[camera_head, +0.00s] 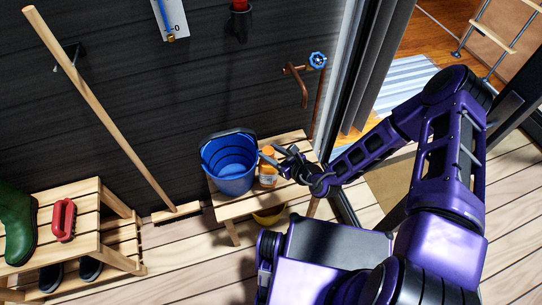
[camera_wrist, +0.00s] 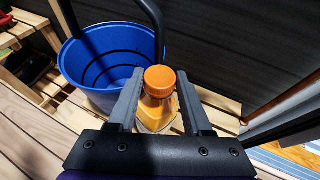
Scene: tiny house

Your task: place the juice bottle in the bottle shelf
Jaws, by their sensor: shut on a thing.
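The juice bottle (camera_head: 267,172), orange with an orange cap, stands upright on a slatted wooden bench (camera_head: 228,207) against the dark wall. My gripper (camera_head: 268,155) reaches in from the right at the bottle. In the wrist view the bottle (camera_wrist: 158,98) sits between the two fingers of my gripper (camera_wrist: 160,100), which are shut on it. The lower part of the bottle is partly hidden by the gripper's palm in that view. I cannot make out a bottle shelf in either view.
A blue bucket (camera_head: 230,165) stands on the bench just left of the bottle. A tap on a copper pipe (camera_head: 300,75) is on the wall above. A broom (camera_head: 100,110) leans at left. A low rack with a green boot (camera_head: 17,225) and a red brush (camera_head: 63,220) stands far left.

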